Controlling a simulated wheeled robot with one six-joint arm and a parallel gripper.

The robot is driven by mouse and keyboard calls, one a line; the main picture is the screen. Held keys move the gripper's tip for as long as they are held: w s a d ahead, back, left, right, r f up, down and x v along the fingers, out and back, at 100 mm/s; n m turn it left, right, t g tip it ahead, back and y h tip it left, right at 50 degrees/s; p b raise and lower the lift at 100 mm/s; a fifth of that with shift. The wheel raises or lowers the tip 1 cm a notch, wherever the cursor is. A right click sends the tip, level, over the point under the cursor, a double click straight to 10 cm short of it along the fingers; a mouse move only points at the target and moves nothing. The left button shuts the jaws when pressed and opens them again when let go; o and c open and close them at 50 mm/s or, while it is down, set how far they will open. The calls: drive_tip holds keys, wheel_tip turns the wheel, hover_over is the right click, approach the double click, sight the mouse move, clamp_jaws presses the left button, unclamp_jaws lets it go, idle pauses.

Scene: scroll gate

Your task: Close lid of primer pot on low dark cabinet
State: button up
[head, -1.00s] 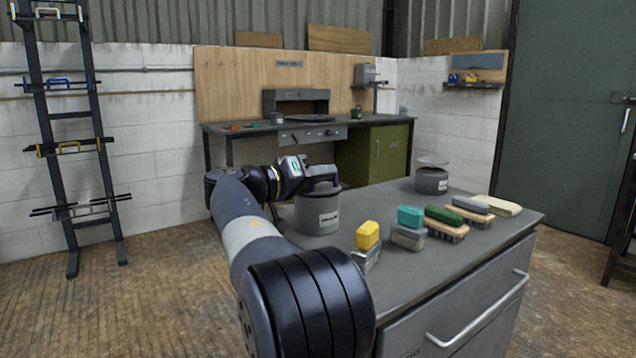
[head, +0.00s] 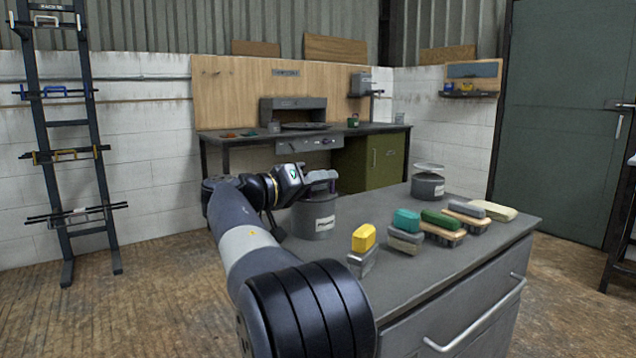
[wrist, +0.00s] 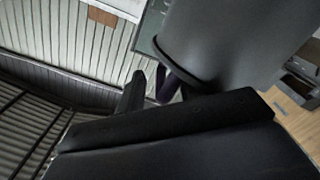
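A grey cylindrical pot (head: 312,218) with a white label that seems to read "primer" stands on the low dark cabinet (head: 405,278), near its back left. My gripper (head: 322,178) is at the pot's top, and its wrist comes in from the left. The gripper covers much of the pot's rim, so I cannot tell how the lid sits. In the wrist view, a smooth dark grey surface (wrist: 235,40) with a black edge fills the upper right, close to the fingers; it may be the lid. Whether the fingers are open or shut is unclear.
A second grey pot (head: 428,187) with a raised round lid stands at the cabinet's back. A yellow-topped brush (head: 363,238), a teal block (head: 406,220), a green brush (head: 440,220) and other brushes lie along the right. A workbench (head: 225,131) stands behind.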

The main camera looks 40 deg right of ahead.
drive_tip(key=shift+f, duration=0.15)
drive_tip(key=shift+a, duration=0.3)
drive_tip(key=a+p, duration=0.2)
drive_tip(key=a, duration=0.8)
drive_tip(key=shift+w+a, duration=0.15)
drive_tip(key=shift+w, duration=0.15)
drive_tip(key=shift+r, duration=0.2)
drive_tip(key=d, duration=0.3)
drive_tip(key=d+b, duration=0.1)
drive_tip(key=d, duration=0.2)
drive_tip(key=d+b, duration=0.1)
drive_tip(key=d, duration=0.3)
drive_tip(key=shift+s+f, duration=0.15)
drive_tip(key=shift+s, duration=0.1)
drive_tip(key=shift+d, duration=0.45)
drive_tip(key=shift+d+r, duration=0.1)
drive_tip(key=shift+r, duration=0.1)
drive_tip(key=shift+w, duration=0.1)
